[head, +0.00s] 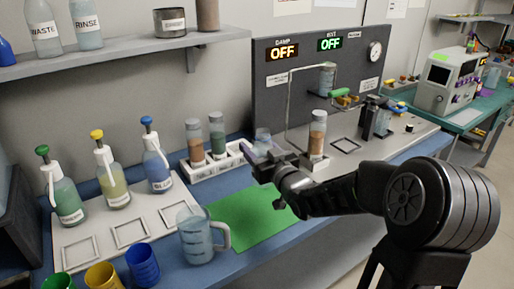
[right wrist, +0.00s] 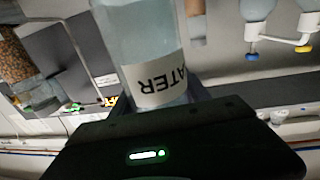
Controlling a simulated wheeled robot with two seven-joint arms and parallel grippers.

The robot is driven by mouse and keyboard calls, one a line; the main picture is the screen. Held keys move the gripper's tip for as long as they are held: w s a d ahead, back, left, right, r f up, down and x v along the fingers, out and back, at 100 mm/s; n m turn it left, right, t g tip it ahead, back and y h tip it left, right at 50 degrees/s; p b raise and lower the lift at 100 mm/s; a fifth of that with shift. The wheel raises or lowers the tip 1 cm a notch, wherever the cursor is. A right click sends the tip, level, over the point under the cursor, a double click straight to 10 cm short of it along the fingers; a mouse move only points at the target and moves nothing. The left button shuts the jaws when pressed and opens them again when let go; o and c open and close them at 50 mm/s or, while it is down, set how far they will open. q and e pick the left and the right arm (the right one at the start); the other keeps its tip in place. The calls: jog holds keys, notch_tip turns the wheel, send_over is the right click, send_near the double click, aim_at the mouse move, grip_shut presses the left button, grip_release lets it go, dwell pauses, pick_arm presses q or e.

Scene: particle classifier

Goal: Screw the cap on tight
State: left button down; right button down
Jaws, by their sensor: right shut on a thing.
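My right gripper (head: 264,153) is shut on a clear bottle (head: 263,138) above the back edge of the green mat. In the right wrist view the bottle (right wrist: 145,45) has a white label reading "WATER", which appears upside down, and pale liquid. The bottle's far end is cut off by the frame edge, so I cannot tell whether it wears a cap. No loose cap can be made out. My left gripper is not in view.
Two vials, one brown (head: 194,145) and one green (head: 217,136), stand in a white rack (head: 205,168). Another brown vial (head: 317,133) stands at the grey panel (head: 270,90). Pump bottles (head: 63,190) stand left.

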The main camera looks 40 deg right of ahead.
jog(key=shift+r, duration=0.1)
jog(key=c, duration=1.1)
grip_release()
grip_shut()
